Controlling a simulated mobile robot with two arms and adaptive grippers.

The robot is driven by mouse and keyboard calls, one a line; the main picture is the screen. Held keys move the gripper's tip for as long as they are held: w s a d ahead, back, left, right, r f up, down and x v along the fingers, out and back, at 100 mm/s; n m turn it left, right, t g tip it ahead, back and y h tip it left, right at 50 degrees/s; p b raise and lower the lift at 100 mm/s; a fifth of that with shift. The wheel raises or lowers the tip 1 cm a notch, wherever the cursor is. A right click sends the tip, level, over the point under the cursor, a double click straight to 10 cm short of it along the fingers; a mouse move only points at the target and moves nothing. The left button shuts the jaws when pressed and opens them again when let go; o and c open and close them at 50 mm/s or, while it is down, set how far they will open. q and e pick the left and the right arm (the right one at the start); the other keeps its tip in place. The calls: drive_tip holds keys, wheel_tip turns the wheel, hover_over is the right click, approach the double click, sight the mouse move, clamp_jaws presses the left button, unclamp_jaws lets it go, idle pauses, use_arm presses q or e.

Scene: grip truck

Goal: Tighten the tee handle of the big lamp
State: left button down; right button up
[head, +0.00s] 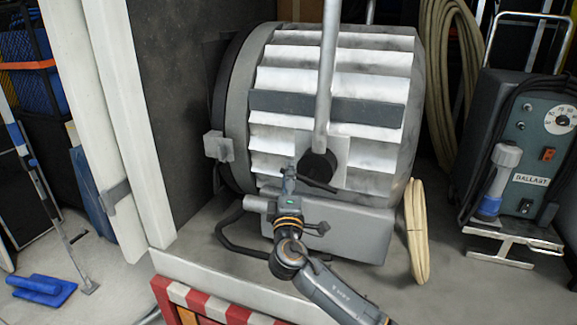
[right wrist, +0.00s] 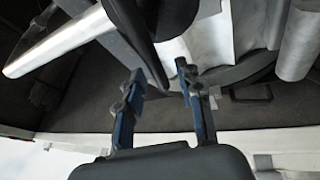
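The big lamp (head: 335,75) is a grey ribbed drum lying on the truck floor. On its near side is a dark round knob (head: 318,166) below a grey pole, with a thin dark bar (head: 320,186) at its lower edge that looks like the tee handle. My right gripper (head: 289,178) is just left of this bar. In the right wrist view a dark bar (right wrist: 138,40) reaches down towards the gap between my two blue fingers (right wrist: 159,82), which stand apart. Whether they touch it I cannot tell. My left gripper is not in view.
A grey pole (head: 328,70) rises from the knob. A coiled tan cable (head: 417,230) stands right of the lamp; a ballast unit (head: 530,140) is further right. A white post (head: 105,120) stands left. The truck edge with red and white stripes (head: 205,302) is in front.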

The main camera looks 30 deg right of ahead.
drive_tip(key=shift+x, duration=0.8)
clamp_jaws()
